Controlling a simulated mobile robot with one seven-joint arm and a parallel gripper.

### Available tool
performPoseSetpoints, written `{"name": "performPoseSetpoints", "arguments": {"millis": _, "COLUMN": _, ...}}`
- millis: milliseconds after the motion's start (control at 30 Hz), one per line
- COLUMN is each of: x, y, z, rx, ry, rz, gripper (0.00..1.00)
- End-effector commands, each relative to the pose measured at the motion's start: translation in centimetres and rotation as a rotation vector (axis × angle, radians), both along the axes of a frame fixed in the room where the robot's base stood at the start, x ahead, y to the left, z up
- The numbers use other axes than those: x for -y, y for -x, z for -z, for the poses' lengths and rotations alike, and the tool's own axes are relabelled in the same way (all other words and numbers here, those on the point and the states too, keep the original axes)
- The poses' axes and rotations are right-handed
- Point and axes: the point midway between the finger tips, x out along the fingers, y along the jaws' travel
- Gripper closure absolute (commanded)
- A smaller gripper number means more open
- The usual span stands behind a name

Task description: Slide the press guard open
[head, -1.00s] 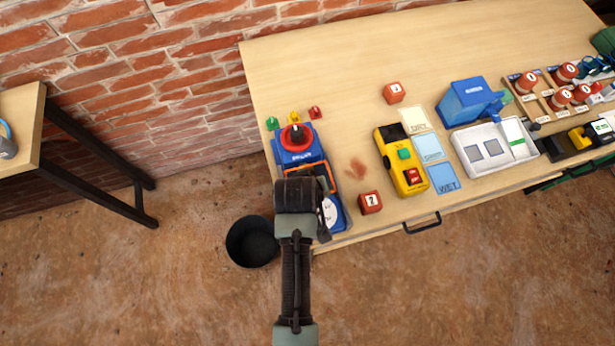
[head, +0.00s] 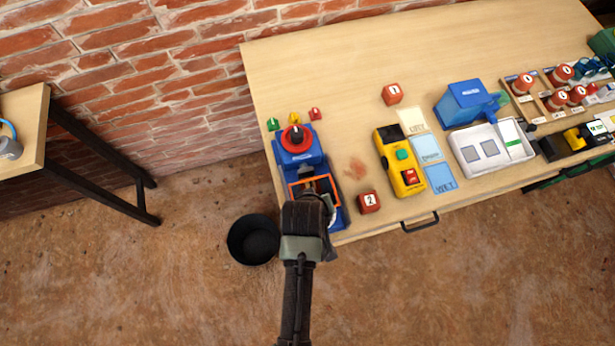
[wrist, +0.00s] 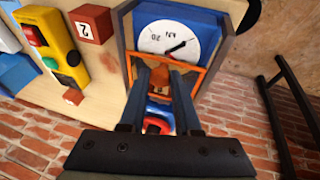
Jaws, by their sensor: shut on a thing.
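The blue press (head: 302,160) stands at the table's left edge with a red ring and black knob on top. Its guard, an orange frame (head: 310,181), lies over the front part of the press. In the wrist view the orange guard (wrist: 188,66) crosses just below the white kN dial (wrist: 165,36). My gripper (wrist: 160,74) is shut at the guard's bar; the exact grip is partly hidden between the fingers. In the head view my gripper (head: 317,198) covers much of the press front and the dial.
A red cube marked 2 (head: 369,202) and a yellow control box (head: 401,162) stand to the right. Small green, yellow and red pieces (head: 294,118) sit behind the press. A black bin (head: 253,240) stands on the floor left of the table.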

Motion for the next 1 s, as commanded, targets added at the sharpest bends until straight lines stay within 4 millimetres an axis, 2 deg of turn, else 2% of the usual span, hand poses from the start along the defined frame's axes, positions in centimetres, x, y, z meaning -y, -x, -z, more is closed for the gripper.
{"name": "performPoseSetpoints", "arguments": {"millis": 1000, "x": 1.4, "y": 3.4, "z": -0.2, "rx": 0.003, "ry": 0.004, "rz": 0.005, "gripper": 1.00}}
